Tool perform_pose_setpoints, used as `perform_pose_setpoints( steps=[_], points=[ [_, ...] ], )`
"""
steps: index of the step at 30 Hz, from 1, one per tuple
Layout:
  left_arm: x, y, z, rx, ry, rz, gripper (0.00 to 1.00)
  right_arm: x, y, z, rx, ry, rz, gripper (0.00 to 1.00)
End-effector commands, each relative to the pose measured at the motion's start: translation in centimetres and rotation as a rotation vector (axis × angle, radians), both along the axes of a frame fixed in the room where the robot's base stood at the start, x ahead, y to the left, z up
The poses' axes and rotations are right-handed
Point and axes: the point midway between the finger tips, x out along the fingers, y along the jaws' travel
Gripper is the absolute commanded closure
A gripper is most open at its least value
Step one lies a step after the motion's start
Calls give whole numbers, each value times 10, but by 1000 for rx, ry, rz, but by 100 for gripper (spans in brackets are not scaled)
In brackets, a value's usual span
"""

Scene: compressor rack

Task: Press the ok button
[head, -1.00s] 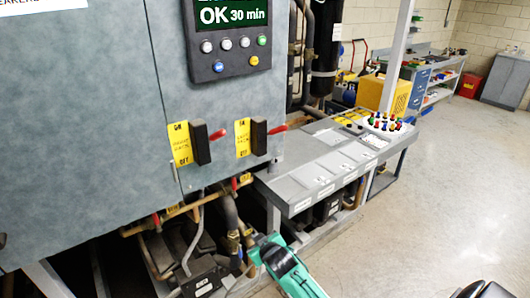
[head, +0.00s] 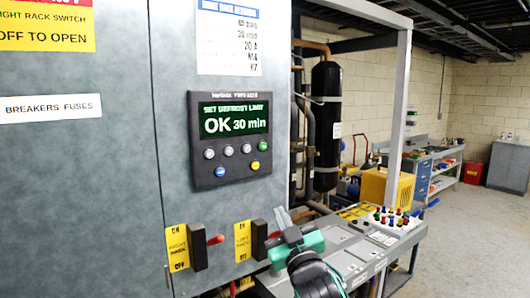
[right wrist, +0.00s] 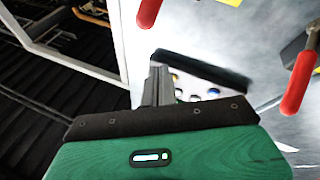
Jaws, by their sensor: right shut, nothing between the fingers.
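A dark control panel (head: 231,140) is set in the grey cabinet door. Its screen (head: 234,121) reads "SET DEFROST LIMIT", "OK 30 min". Below the screen is a row of round buttons, silver ones and a green one (head: 262,146) at the right end. Under them are a blue button (head: 220,172) and a yellow button (head: 255,165). I cannot read a label on any button. My right gripper (head: 283,212) is shut and empty, below and right of the panel, apart from it in the picture. In the right wrist view its fingers (right wrist: 158,85) overlap the blurred panel (right wrist: 205,70). My left gripper is out of view.
Red levers also show in the right wrist view (right wrist: 300,85). A grey bench (head: 365,250) with colored knobs stands at the right. Pipes and a black tank (head: 326,125) stand behind.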

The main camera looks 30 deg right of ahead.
Motion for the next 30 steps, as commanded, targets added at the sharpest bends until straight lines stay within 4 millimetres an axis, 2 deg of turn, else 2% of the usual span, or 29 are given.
perform_pose_setpoints(
  steps=[1, 6, 9, 12, 16, 25, 30],
  points=[
    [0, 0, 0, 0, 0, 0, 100, -4, -3, 24, -15, -62, -6, 100],
    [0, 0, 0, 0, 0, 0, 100, -20, -10, 87, -61, -237, -23, 100],
    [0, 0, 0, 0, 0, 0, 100, -30, -12, 113, -82, -309, -31, 100],
    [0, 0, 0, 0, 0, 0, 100, -36, -14, 128, -94, -353, -35, 100],
    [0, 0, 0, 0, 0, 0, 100, -40, -14, 135, -101, -376, -38, 100],
    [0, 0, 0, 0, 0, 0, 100, -40, -14, 135, -101, -376, -38, 100],
    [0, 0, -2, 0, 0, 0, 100, -32, -14, 134, -99, -374, -38, 100]
  ],
)
